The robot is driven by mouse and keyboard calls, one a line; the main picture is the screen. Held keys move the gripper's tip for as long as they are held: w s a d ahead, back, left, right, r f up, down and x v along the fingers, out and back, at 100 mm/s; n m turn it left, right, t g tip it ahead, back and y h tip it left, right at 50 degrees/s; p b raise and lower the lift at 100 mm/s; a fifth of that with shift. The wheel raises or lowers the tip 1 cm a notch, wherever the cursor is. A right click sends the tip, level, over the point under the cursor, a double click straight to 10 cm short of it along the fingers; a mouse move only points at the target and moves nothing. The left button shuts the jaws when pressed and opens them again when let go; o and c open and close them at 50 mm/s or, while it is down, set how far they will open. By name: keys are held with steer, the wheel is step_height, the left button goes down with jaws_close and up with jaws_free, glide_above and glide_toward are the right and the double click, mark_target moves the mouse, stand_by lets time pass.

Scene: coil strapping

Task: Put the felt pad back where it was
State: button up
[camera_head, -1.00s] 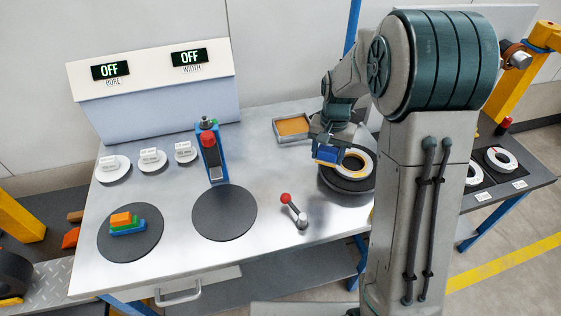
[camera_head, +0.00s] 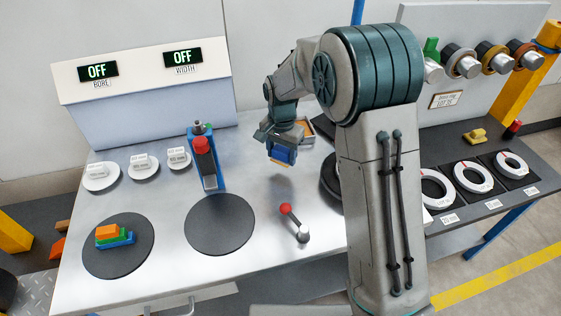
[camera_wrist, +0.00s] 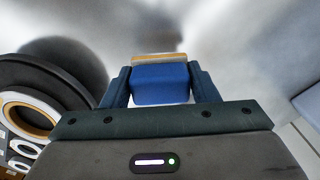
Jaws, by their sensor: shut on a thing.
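My gripper (camera_head: 282,150) is shut on a blue block with a thin tan and grey layer at its far end, which I take for the felt pad (camera_wrist: 160,84). In the wrist view my gripper's fingers (camera_wrist: 162,88) clasp its two sides. In the head view the felt pad (camera_head: 284,156) appears held above the steel table (camera_head: 265,185). A shallow tray (camera_head: 316,141) with a tan inside stands behind it, partly hidden by my arm. A dark round stand (camera_head: 329,182) is to the right, mostly hidden by my column. The wrist view shows a white and orange ring (camera_wrist: 35,108) on it.
A red-knobbed lever (camera_head: 294,222) stands in front. A blue device with a red top (camera_head: 203,160) and a bare dark disc (camera_head: 220,224) lie left. Coloured blocks (camera_head: 115,236) sit on another disc. White rings (camera_head: 473,177) lie on the right table.

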mark_target(281, 163)
steer(key=shift+a+f, duration=0.1)
steer(key=shift+f, duration=2)
steer(key=shift+f, duration=0.2)
steer(key=o, duration=1)
steer(key=shift+c, duration=0.2)
steer(key=shift+r, duration=0.15)
